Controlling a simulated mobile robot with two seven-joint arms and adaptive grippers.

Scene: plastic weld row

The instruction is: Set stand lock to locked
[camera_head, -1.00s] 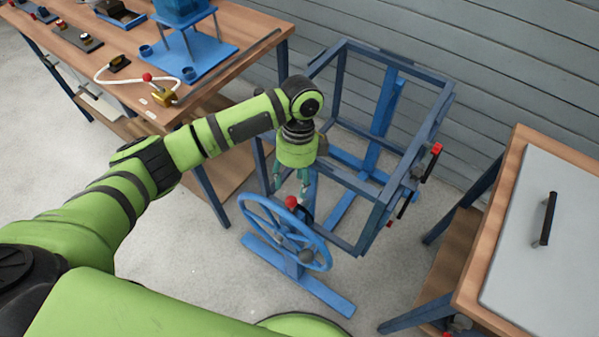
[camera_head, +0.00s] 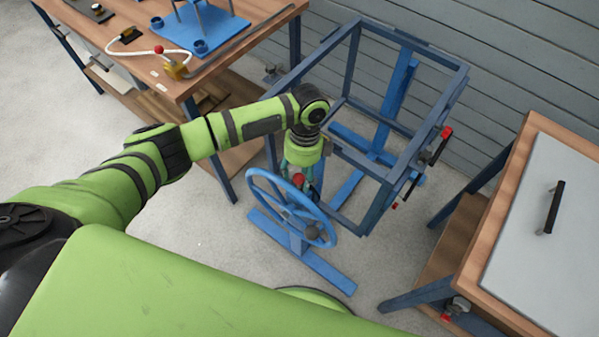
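A blue frame stand (camera_head: 354,62) stands on the floor in the middle. In front of it is a blue handwheel (camera_head: 262,190) on a blue foot bar (camera_head: 330,273). A red knob (camera_head: 299,180) shows by the top of the wheel; I cannot tell for certain that it is the stand lock. My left gripper (camera_head: 300,183) points down over the knob, its teal fingers apart on either side of it. Whether the fingers touch the knob cannot be seen. Red-ended handles (camera_head: 446,133) sit on the stand's right side. My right gripper is out of view.
A wooden workbench (camera_head: 235,38) with a blue fixture (camera_head: 215,30) and a red-topped valve (camera_head: 159,49) stands at upper left. A wooden table with a grey lid (camera_head: 545,240) and a black handle (camera_head: 551,207) is at right. Floor is open left of the wheel.

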